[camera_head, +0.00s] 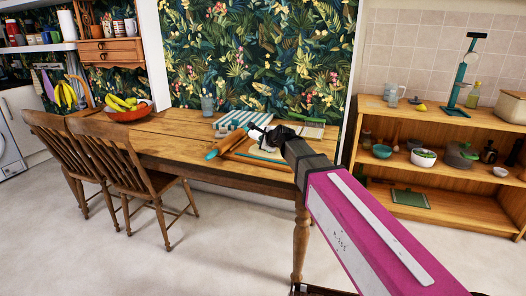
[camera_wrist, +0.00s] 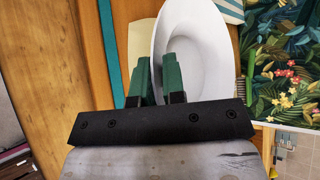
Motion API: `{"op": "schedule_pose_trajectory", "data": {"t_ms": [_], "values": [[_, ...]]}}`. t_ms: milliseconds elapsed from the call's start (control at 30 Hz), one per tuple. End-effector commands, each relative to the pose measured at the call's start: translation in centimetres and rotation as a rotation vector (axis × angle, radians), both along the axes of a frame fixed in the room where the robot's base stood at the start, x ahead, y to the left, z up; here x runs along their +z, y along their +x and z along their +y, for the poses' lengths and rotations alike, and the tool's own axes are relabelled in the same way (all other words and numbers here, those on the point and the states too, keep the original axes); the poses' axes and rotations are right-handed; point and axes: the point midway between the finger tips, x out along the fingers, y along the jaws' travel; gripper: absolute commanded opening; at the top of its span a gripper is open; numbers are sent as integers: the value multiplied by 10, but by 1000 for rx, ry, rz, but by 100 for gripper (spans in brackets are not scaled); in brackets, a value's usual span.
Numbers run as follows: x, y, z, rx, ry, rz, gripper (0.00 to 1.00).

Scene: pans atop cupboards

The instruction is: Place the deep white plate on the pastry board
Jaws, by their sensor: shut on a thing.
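The deep white plate (camera_wrist: 195,45) fills the upper middle of the wrist view. My gripper (camera_wrist: 156,78) is shut on its near rim, with one green finger outside and one inside the bowl. In the head view my gripper (camera_head: 270,137) is over the right part of the wooden table, and my arm hides much of the plate. A pale flat board (camera_wrist: 143,38), which may be the pastry board, shows beside and behind the plate in the wrist view. I cannot tell whether the plate touches it.
The wooden table (camera_head: 180,135) holds a striped cloth (camera_head: 236,121), a glass (camera_head: 207,104), a teal-handled rolling pin (camera_head: 213,154) and a red bowl of bananas (camera_head: 126,113). Two chairs (camera_head: 130,170) stand at its front left. An open shelf (camera_head: 420,118) stands right. The table's left middle is clear.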

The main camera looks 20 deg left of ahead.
Motion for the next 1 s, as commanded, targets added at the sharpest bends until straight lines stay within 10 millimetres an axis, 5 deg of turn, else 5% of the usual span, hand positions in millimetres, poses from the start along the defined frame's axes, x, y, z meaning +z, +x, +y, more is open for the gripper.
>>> {"op": "schedule_pose_trajectory", "data": {"t_ms": [433, 667, 767, 1000], "values": [[-38, 2, -1, 0, 0, -1, 0], [-41, 2, -1, 0, 0, -2, 0], [-41, 1, -1, 0, 0, 0, 36], [-41, 1, -1, 0, 0, 0, 36]]}}
